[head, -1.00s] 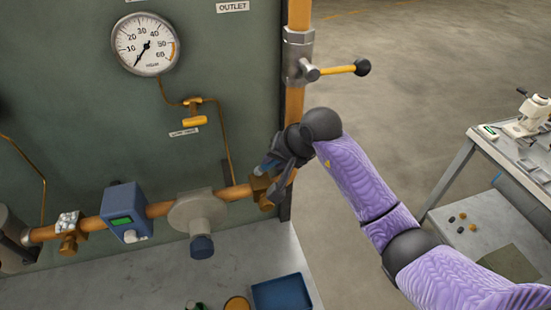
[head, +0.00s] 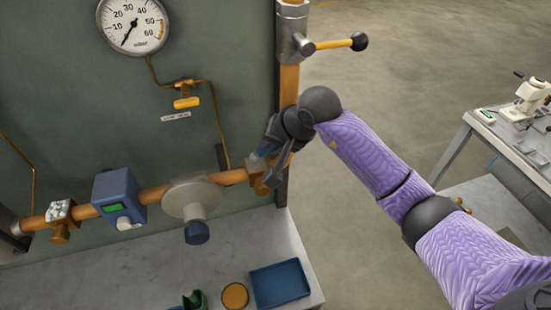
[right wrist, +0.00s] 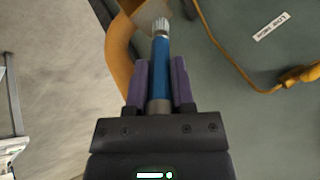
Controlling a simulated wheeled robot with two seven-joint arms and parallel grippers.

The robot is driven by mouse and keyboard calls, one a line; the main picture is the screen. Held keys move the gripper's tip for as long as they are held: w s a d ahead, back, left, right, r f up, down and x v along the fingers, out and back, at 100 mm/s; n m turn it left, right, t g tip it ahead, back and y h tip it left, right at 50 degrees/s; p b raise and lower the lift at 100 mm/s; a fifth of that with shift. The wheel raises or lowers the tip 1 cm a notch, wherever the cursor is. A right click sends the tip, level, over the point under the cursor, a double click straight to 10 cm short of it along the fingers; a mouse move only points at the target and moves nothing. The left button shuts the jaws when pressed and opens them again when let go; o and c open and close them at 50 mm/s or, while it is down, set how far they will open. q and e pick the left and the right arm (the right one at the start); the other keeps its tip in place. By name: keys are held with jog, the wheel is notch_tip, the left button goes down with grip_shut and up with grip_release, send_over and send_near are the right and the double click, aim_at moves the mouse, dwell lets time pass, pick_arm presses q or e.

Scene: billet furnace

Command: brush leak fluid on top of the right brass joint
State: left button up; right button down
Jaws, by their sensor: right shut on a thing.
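My right gripper (head: 271,151) is shut on a blue-handled brush, seen clearly in the right wrist view, where the gripper (right wrist: 162,72) grips the blue handle (right wrist: 160,52) between two purple fingers. The brush's pale bristle tip (right wrist: 162,24) points at the right brass joint (head: 257,176). That joint (right wrist: 150,8) is partly cut off at the top of the wrist view. In the head view the gripper is just above and right of the joint and hides part of it. I cannot tell whether the bristles touch it. The left brass joint (head: 60,229) has white foam on top. My left gripper is not in view.
A copper pipe (head: 155,195) carries a blue meter box (head: 118,200) and a grey round regulator (head: 190,199). A valve with a yellow lever (head: 333,44) is above my right arm. Below are a blue tray (head: 280,286) and an amber dish (head: 235,296). A side table (head: 453,150) stands right.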

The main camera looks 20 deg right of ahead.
jog(key=shift+w, duration=0.25)
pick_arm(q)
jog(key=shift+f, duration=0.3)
pick_arm(e)
notch_tip(320, 180, up, 6)
jog(key=p, duration=0.3)
jog(key=shift+f, duration=0.25)
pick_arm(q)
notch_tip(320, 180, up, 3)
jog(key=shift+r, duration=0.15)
pick_arm(e)
jog(key=shift+r, duration=0.25)
pick_arm(q)
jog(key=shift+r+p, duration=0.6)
jog(key=shift+p, duration=0.1)
pick_arm(e)
jog(key=shift+r, duration=1.55)
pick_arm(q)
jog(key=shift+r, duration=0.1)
pick_arm(e)
jog(key=shift+w, duration=0.1)
